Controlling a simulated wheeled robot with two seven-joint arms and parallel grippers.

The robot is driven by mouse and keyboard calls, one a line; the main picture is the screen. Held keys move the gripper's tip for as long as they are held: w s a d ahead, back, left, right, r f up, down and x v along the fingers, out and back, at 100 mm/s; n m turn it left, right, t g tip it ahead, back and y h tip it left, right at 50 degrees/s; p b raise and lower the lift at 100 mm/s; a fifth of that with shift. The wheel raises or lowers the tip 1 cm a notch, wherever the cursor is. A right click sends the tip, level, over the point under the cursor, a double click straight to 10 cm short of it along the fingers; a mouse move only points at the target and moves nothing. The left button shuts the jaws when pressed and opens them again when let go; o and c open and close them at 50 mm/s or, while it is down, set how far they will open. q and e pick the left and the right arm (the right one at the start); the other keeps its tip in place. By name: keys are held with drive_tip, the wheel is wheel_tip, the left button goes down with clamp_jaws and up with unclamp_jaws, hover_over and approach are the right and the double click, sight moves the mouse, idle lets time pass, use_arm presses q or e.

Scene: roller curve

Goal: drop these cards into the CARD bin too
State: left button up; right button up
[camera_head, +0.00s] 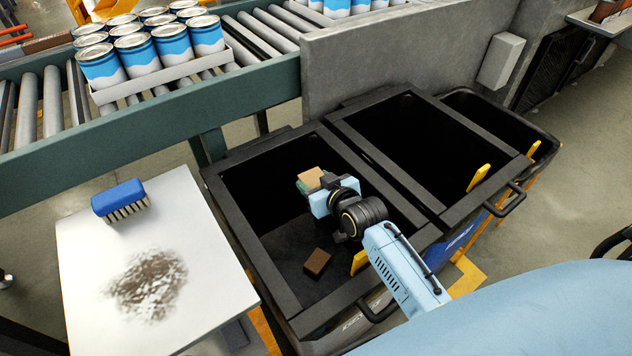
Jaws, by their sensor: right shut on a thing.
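My right gripper (318,190) reaches in over the left black bin (252,252) from the lower right. It is shut on a small tan, card-like piece (311,177), held over the bin's opening; a bit of green shows beside it, and the fingers partly hide both. A brown block-shaped piece (317,262) lies on the floor of this bin, apart from the gripper. Lettering on the bin's front is too small and slanted to read surely. My left gripper is not in view.
Two more black bins (398,125) stand to the right, with yellow tabs on their rims. A white table (85,290) with a blue brush (120,200) and a dark smudge stands left. A roller conveyor (150,125) bearing blue-and-white cans (160,45) runs behind.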

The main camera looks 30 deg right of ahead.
sight(316, 180)
drive_tip(key=o, duration=1)
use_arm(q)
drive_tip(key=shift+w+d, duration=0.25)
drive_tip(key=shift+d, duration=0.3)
use_arm(e)
drive_tip(key=shift+o, duration=0.2)
wheel_tip(316, 180, up, 9)
drive_tip(key=p, duration=0.2)
drive_tip(key=shift+p, duration=0.4)
drive_tip(key=shift+r, duration=0.6)
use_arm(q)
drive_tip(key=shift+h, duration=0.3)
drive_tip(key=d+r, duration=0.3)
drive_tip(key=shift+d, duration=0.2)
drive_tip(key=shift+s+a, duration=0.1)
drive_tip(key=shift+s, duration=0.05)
use_arm(e)
drive_tip(key=shift+s+f, duration=0.1)
